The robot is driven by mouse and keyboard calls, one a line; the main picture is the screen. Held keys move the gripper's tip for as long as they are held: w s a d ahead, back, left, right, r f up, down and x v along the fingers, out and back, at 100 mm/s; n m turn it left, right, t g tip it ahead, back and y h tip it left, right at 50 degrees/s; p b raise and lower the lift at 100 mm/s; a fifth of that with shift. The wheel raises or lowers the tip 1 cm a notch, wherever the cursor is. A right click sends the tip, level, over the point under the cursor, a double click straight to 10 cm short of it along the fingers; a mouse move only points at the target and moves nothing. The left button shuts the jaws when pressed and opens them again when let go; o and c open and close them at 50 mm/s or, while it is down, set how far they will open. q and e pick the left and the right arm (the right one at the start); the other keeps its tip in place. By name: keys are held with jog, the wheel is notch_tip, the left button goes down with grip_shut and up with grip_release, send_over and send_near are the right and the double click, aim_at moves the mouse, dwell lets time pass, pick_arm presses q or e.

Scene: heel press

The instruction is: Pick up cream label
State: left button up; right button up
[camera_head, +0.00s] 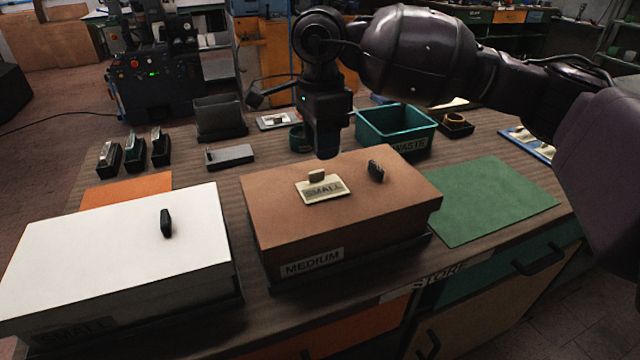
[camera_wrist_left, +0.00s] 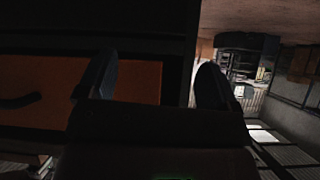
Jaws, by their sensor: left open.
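The cream label (camera_head: 322,190), marked SMALL and with a small raised block on it, lies on top of the brown box (camera_head: 400,195), whose front reads MEDIUM. My right gripper (camera_head: 328,154) points down just above and behind the label, apart from it. Its fingers overlap in the head view, so their gap cannot be seen. My left gripper (camera_wrist_left: 152,80) shows only in the left wrist view, with two dark fingers spread and nothing between them. The label is not in that view.
A white box (camera_head: 110,250) marked SMALL stands at left. A green mat (camera_head: 490,200) lies at right. A teal WASTE bin (camera_head: 395,128) stands behind the brown box. Dark knobs stick up from both box tops. An orange mat (camera_head: 130,188) lies behind the white box.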

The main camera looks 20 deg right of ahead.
aim_at(322, 184)
jog(key=shift+d+f, duration=0.1)
jog(key=shift+f, duration=2.55)
grip_shut()
